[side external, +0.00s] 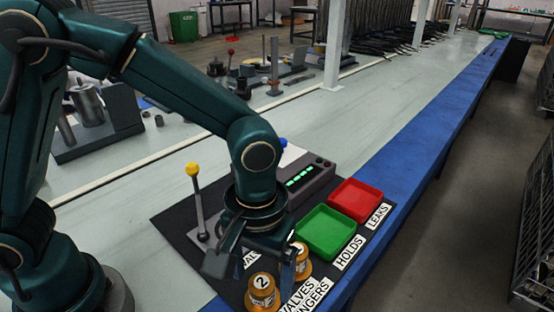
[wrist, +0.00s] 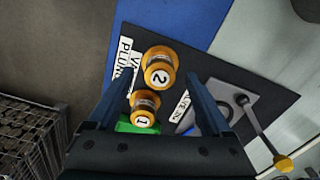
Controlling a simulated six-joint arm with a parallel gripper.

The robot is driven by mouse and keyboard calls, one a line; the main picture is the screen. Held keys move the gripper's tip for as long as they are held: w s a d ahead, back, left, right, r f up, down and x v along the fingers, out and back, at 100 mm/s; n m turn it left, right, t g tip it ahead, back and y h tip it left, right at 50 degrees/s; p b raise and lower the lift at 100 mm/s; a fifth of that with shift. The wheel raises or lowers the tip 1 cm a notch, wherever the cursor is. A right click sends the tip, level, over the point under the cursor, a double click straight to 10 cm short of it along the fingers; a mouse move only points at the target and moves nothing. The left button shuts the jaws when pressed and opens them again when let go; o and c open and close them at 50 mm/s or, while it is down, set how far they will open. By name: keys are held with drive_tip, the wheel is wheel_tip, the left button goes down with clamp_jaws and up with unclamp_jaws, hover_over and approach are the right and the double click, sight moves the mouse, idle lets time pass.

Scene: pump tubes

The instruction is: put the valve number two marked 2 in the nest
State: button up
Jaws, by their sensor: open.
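Valve number two is an orange-gold cylinder with a white cap marked 2 (side external: 262,282), standing on the dark mat at the near edge. It also shows in the wrist view (wrist: 160,70), ahead of and between my fingers. A similar valve marked 1 (side external: 302,264) stands beside it, partly behind my gripper; in the wrist view it is nearer my palm (wrist: 145,108). My gripper (wrist: 162,82) is open and empty above the two valves. A grey plate with a round dark opening (wrist: 228,106), which looks like the nest, lies right of my fingers in the wrist view; my arm hides it in the side view.
A lever with a yellow knob (side external: 193,170) stands upright left of my gripper. A green tray (side external: 326,232) labelled HOLDS and a red tray (side external: 355,200) labelled LEAKS sit along the right edge. A grey box with green lights (side external: 303,178) is behind my wrist.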

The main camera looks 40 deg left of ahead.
drive_tip(key=shift+f, duration=1.1)
drive_tip(key=shift+c, duration=0.3)
clamp_jaws()
drive_tip(key=shift+r, duration=0.1)
